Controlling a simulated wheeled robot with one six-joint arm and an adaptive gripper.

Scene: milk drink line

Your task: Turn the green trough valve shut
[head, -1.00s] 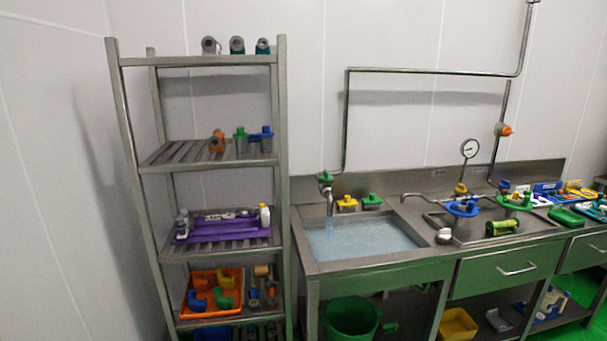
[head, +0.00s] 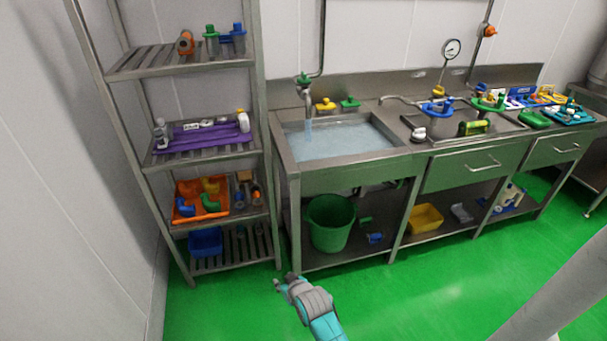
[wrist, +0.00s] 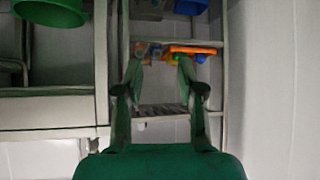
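The green trough valve (head: 303,79) sits on top of the metal tap over the water-filled trough (head: 285,150). A stream of water (head: 309,130) runs from the tap into the trough. My gripper (head: 281,284) is low over the floor in front of the shelf and trough, well below and apart from the valve. In the wrist view, the two fingers of my gripper (wrist: 160,62) stand apart with nothing between them. The valve is not in the wrist view.
A green bucket (head: 330,223) stands under the trough. A steel shelf rack (head: 262,120) stands left of it, with an orange tray (head: 184,213) and a blue bin (head: 206,242). The green floor (head: 400,305) in front is clear.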

